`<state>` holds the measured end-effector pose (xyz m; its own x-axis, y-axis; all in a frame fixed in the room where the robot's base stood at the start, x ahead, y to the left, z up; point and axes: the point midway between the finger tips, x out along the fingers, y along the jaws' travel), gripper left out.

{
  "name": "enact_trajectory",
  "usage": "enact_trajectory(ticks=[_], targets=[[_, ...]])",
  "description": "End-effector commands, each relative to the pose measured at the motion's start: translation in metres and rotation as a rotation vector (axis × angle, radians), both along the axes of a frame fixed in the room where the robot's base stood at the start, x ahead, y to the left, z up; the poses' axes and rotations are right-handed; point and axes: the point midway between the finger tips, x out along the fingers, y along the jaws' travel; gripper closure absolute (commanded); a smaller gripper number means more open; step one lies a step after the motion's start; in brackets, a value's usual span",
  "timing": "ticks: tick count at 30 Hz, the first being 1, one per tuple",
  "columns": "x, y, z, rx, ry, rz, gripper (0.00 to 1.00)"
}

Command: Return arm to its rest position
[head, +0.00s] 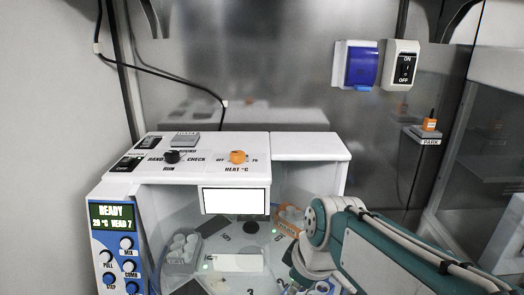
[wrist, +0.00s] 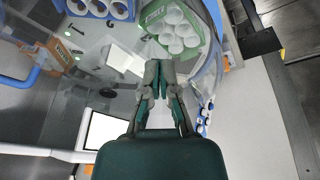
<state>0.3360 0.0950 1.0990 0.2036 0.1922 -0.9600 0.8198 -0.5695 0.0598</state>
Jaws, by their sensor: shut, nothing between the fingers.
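My arm (head: 385,250) reaches in from the lower right in the head view, bent at a white joint in front of the machine. My gripper (wrist: 158,68) shows in the wrist view with its grey and green fingers together and nothing between them. In that view it is over the machine's pale round deck, near a green-edged rack (wrist: 178,30) of white cups. Whether the fingers touch the deck or rack cannot be told. In the head view the gripper is hidden behind the arm.
The white machine (head: 305,147) has a blue control panel (head: 118,240) reading READY and a blank white screen (head: 236,201). A cup rack (head: 183,250) stands on its deck. A PARK shelf (head: 429,139) with an orange-topped item is at the right. A blue-covered box (head: 361,66) and an ON/OFF switch (head: 403,66) are on the wall.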

Motion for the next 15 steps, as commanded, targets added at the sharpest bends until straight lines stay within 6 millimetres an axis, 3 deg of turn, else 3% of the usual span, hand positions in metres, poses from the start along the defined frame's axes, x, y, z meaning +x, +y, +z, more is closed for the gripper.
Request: enact_trajectory(ticks=[15], targets=[[-0.070,-0.079,0.009,0.109,-0.134,-0.772,1.00]])
